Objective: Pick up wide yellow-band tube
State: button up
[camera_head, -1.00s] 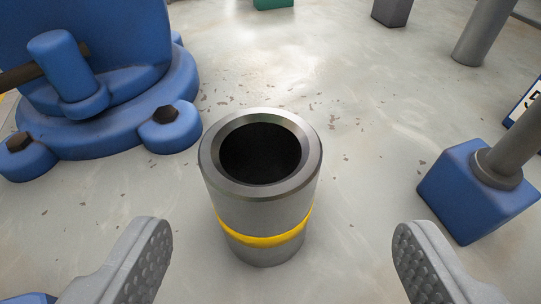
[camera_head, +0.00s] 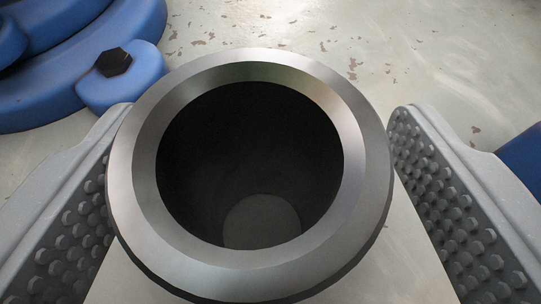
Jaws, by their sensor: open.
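The wide tube (camera_head: 250,262) stands upright in the middle of the view, seen from above. It is dark grey metal with a thick bevelled rim and a hollow dark bore. Its yellow band is hidden below the rim from this angle. My gripper (camera_head: 250,190) is open, with one studded grey finger on each side of the tube. The left finger appears very near the rim, and the right finger has a small gap to it. I cannot tell whether the left finger touches.
A blue base (camera_head: 75,62) with a dark bolt on its rounded lug stands at the upper left, close to the left finger. A blue object (camera_head: 523,160) shows at the right edge. The pale, speckled surface (camera_head: 400,45) is clear behind the tube.

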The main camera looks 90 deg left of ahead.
jog(key=shift+r, duration=0.1)
jog(key=c, duration=1.4)
